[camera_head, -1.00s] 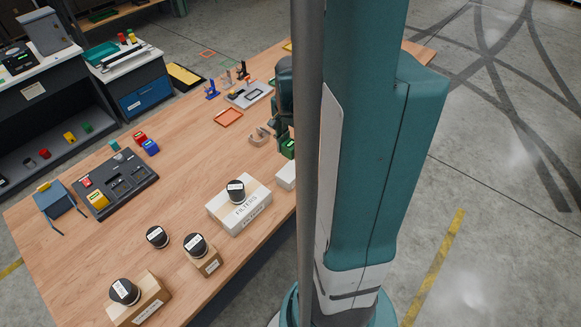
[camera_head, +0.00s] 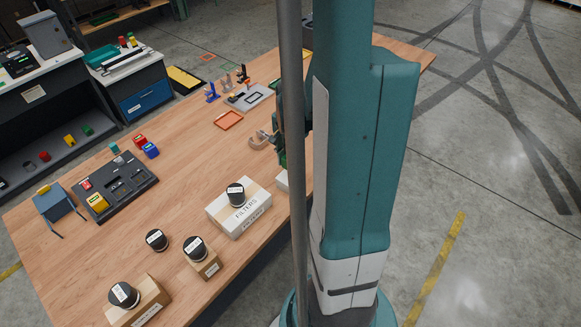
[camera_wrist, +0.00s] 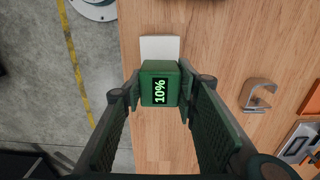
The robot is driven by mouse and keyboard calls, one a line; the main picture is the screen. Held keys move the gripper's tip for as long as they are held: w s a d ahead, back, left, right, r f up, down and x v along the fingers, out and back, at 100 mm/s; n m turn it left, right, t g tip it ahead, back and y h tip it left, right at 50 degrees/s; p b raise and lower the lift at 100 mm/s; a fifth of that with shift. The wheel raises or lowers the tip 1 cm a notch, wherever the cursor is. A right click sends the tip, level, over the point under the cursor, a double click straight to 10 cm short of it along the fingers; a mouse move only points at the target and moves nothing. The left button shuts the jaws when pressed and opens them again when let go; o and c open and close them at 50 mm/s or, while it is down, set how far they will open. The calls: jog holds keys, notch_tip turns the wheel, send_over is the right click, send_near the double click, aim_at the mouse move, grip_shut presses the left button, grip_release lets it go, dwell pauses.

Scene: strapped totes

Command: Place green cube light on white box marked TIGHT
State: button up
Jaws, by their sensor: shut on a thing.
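My gripper (camera_wrist: 160,88) is shut on a green cube (camera_wrist: 160,70) with a lit "10%" face, between its two fingers in the wrist view. In the head view the green cube (camera_head: 281,158) is mostly hidden by my arm and the grey pole. A plain white box (camera_wrist: 160,47) lies on the table just beyond the cube in the wrist view, partly covered by it. The white box (camera_head: 283,181) also shows in the head view as a small piece beside the pole. No TIGHT marking is readable on it. I cannot tell the height gap between cube and box.
A beige clamp-like piece (camera_wrist: 257,95) lies right of the gripper. The table edge is close on the left in the wrist view. A larger white FILTERS box (camera_head: 225,212) with a black-lidded jar (camera_head: 235,194) stands left of the small white box.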

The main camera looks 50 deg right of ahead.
aim_at(290, 167)
jog(key=shift+f, duration=0.15)
jog(key=shift+f, duration=1.95)
jog(key=shift+f, duration=0.15)
jog(key=o, duration=1)
jog(key=shift+r, duration=0.3)
jog(key=shift+r, duration=5.9)
jog(key=shift+a, duration=0.1)
